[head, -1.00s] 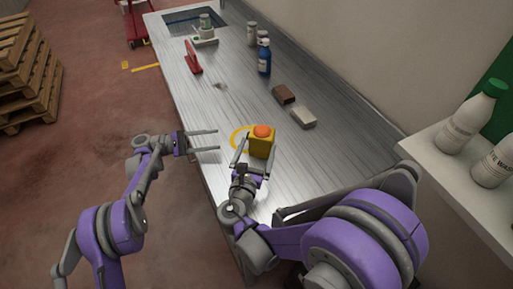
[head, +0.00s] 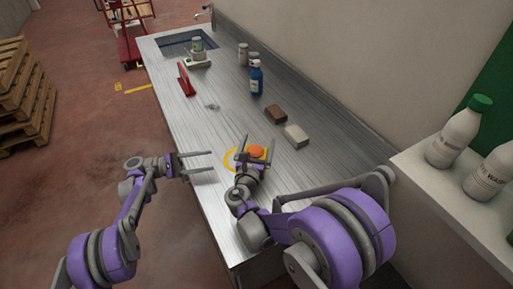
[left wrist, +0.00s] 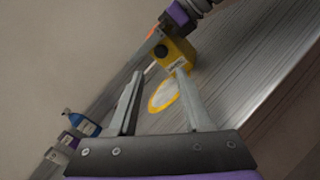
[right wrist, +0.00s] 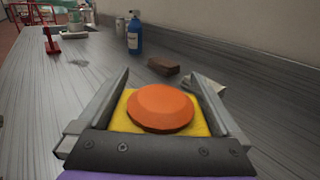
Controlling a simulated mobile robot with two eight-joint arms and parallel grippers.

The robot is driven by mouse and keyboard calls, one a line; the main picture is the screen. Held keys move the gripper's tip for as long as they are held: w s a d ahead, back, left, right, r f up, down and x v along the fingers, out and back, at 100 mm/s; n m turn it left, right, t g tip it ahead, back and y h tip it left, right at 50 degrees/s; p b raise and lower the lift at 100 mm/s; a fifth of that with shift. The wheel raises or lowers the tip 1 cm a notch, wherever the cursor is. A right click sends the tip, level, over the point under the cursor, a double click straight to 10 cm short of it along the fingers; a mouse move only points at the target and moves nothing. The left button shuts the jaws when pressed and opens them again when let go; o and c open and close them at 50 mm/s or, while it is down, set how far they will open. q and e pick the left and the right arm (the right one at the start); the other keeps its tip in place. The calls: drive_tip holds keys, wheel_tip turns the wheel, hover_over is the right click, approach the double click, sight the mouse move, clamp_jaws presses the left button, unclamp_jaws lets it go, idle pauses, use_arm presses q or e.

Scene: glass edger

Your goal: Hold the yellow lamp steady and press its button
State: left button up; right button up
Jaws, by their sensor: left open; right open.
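The yellow lamp (right wrist: 118,118) is a box with an orange dome (right wrist: 160,106) on top. It stands on the metal bench, and the dome also shows in the head view (head: 257,152). In the left wrist view the lamp's yellow side (left wrist: 181,49) carries a black button (left wrist: 162,51). My right gripper (head: 254,143) is open, with its fingers on either side of the lamp; I cannot tell if they touch it. My left gripper (head: 213,160) is open and empty, left of the lamp and apart from it. In the head view my right gripper hides much of the box.
A yellow ring (left wrist: 152,104) marks the bench beside the lamp. A brown block (head: 275,114) and a pale block (head: 296,136) lie beyond it. A blue bottle (head: 257,78) and a red stand (head: 184,80) are farther back. The bench left of the blocks is mostly clear.

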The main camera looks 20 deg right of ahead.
drive_tip(key=c, duration=1.3)
use_arm(q)
clamp_jaws()
idle(0.8)
drive_tip(key=n+t, duration=0.1)
drive_tip(key=w+n+t, duration=0.1)
drive_tip(key=d+r+n+t, duration=0.1)
drive_tip(key=t, duration=0.1)
drive_tip(key=shift+w+y, duration=0.3)
drive_tip(key=shift+y, duration=0.1)
drive_tip(key=n+t, duration=0.1)
drive_tip(key=w+n+t+y, duration=0.1)
drive_tip(key=t, duration=0.1)
drive_tip(key=shift+a+r+y, duration=0.1)
drive_tip(key=shift+r+y, duration=0.1)
drive_tip(key=shift+y, duration=0.1)
drive_tip(key=shift+s+d+n+t, duration=0.1)
drive_tip(key=shift+d+n+t, duration=0.25)
drive_tip(key=shift+n+t, duration=0.05)
drive_tip(key=shift+s+d, duration=0.65)
drive_tip(key=shift+d, duration=0.45)
drive_tip(key=shift+s+d, duration=0.7)
drive_tip(key=shift+d, duration=0.45)
drive_tip(key=shift+s+d, duration=0.65)
drive_tip(key=shift+d, duration=0.45)
